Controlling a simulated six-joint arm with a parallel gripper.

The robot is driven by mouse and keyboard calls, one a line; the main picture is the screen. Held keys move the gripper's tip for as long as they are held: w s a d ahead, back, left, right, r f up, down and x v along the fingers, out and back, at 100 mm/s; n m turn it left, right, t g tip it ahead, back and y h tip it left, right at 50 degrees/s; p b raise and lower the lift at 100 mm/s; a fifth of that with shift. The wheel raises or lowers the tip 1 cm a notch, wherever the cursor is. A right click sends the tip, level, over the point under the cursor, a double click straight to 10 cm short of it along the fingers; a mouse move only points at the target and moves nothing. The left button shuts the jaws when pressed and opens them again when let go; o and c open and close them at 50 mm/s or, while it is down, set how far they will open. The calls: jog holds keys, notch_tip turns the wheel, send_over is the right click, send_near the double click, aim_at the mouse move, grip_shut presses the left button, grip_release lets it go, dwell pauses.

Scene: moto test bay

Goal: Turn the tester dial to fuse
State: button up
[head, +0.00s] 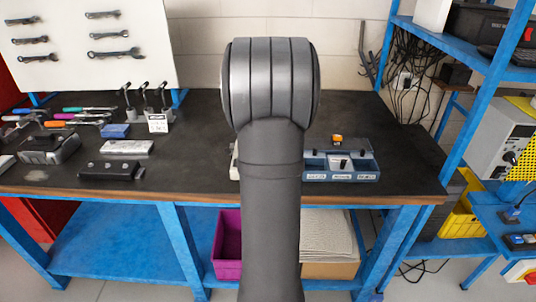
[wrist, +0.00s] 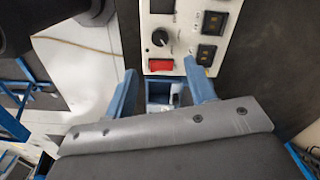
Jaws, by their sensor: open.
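In the wrist view, the tester dial (wrist: 160,38) is a small round black knob on a pale panel (wrist: 181,36). Its pointer and the markings around it are too small to read, so I cannot tell its setting. My gripper (wrist: 163,83) is open, its two blue fingers apart and pointing toward the panel's lower edge. Nothing shows held between them. The dial lies beyond the fingertips, past a red switch (wrist: 161,65), and apart from them. In the head view my arm hides the gripper and the dial; a pale edge shows just left of my arm.
Black sockets (wrist: 208,53) line the panel's right side. The head view shows a dark bench top (head: 200,130) with tools at left. A blue compartment tray (head: 314,170) lies right of my arm. A grey instrument box (head: 492,137) stands on the blue rack at far right.

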notch_tip(320, 180, down, 12)
jog(key=shift+s+r, duration=0.1)
jog(key=shift+r, duration=0.15)
jog(key=c, duration=1)
jog(key=shift+o, duration=0.2)
